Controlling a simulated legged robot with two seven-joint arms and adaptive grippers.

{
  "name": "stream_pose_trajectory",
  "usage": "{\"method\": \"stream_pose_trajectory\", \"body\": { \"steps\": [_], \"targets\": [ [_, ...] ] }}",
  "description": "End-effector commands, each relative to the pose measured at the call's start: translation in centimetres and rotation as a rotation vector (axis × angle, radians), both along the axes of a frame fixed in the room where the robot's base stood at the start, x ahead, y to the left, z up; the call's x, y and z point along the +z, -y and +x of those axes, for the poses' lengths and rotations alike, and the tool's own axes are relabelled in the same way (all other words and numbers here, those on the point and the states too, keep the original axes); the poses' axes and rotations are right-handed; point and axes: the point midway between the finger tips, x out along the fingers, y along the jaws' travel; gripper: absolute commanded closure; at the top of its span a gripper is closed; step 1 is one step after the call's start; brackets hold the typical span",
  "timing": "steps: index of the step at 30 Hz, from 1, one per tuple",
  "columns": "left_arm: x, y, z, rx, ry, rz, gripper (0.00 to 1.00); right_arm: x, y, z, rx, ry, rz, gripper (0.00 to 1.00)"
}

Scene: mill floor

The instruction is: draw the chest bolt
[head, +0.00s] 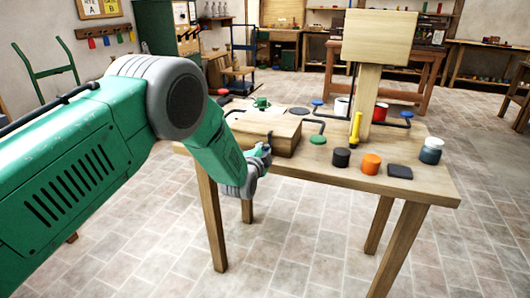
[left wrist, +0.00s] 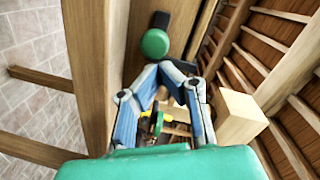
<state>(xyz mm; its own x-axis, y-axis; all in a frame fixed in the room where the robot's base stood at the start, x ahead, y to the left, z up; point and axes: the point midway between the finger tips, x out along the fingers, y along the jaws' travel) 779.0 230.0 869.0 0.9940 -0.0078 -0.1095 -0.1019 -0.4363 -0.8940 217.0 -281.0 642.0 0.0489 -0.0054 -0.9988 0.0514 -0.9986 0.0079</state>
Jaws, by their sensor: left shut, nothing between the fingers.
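The wooden chest (head: 268,132) sits shut on the left part of the wooden table (head: 420,185). My left gripper (head: 264,152) is at the chest's near side, low by the table's front edge. In the left wrist view my left gripper (left wrist: 168,70) has its fingers drawn together with nothing held. Just beyond the fingertips is a round green knob (left wrist: 155,43) with a dark piece (left wrist: 160,19) behind it, against a wooden face. It looks like the bolt's knob, but I cannot tell for certain. The bolt is hidden in the head view. My right gripper is not in view.
A wooden post with a board (head: 380,38) stands on the table behind a yellow tool (head: 355,130). A black disc (head: 341,158), an orange pot (head: 371,164), a dark block (head: 399,171) and a jar (head: 431,150) stand to the right. A green disc (head: 317,139) lies beside the chest.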

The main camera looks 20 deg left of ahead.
Motion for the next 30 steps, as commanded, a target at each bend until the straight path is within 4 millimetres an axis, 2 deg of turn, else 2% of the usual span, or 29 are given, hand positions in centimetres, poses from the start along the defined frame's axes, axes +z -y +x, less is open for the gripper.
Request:
{"method": "stream_pose_trajectory", "body": {
  "steps": [11, 14, 21, 30],
  "targets": [
    [-0.1, -0.3, 0.0, 0.000, 0.000, -0.001, 1.00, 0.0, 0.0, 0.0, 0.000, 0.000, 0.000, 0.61],
    [-0.1, -0.9, 0.1, 0.001, 0.000, 0.000, 1.00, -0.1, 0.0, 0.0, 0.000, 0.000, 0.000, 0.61],
    [-0.2, -4.3, 0.2, 0.003, 0.000, 0.001, 1.00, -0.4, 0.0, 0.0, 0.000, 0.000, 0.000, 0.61],
    [-0.2, -4.5, 0.2, 0.004, -0.001, 0.000, 1.00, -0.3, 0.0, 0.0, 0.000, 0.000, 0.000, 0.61]
  ]
}}
